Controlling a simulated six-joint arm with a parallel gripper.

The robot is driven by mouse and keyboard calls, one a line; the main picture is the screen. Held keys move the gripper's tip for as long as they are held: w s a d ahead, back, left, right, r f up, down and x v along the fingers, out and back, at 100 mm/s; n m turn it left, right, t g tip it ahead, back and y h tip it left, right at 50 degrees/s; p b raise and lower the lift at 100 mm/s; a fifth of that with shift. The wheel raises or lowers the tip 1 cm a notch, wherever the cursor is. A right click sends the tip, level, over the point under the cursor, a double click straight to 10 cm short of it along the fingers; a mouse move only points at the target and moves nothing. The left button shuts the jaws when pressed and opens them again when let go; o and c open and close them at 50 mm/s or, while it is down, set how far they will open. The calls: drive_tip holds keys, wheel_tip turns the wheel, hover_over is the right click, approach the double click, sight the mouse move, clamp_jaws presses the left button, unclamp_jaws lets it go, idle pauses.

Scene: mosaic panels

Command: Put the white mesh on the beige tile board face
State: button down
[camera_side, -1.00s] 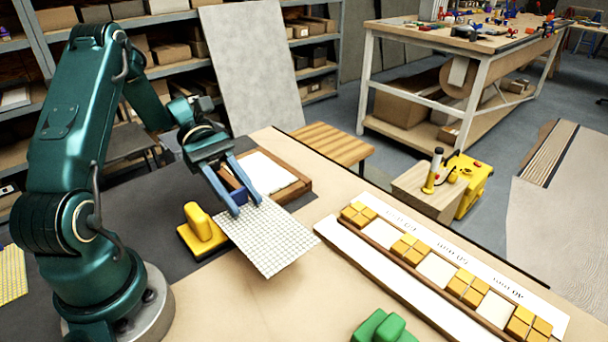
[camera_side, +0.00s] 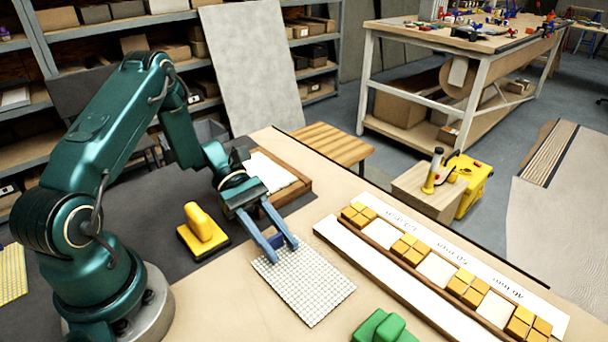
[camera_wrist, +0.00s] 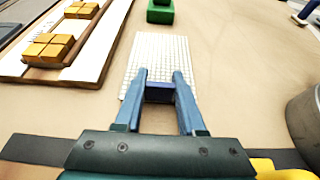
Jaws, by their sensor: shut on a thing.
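The white mesh (camera_side: 307,285) is a thin gridded sheet in front of my gripper, and it also shows in the wrist view (camera_wrist: 158,55). My gripper (camera_side: 281,246) is shut on the mesh's near edge, where a dark blue piece (camera_wrist: 160,92) sits between the fingertips. The mesh looks almost level over the broad beige surface (camera_side: 240,310); I cannot tell whether it touches it. I cannot tell whether this surface is the tile board. A wood-framed tray with a white face (camera_side: 295,192) is behind my gripper, partly hidden by it.
A yellow-handled tool (camera_side: 203,232) stands left of the mesh. A green block (camera_side: 384,328) is near the front. A long white board with orange tile groups (camera_side: 385,272) lies to the right. The beige surface between mesh and long board is clear.

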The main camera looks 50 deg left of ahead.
drive_tip(key=shift+f, duration=0.1)
drive_tip(key=c, duration=0.5)
unclamp_jaws()
drive_tip(key=shift+f, duration=0.1)
drive_tip(key=shift+a, duration=0.1)
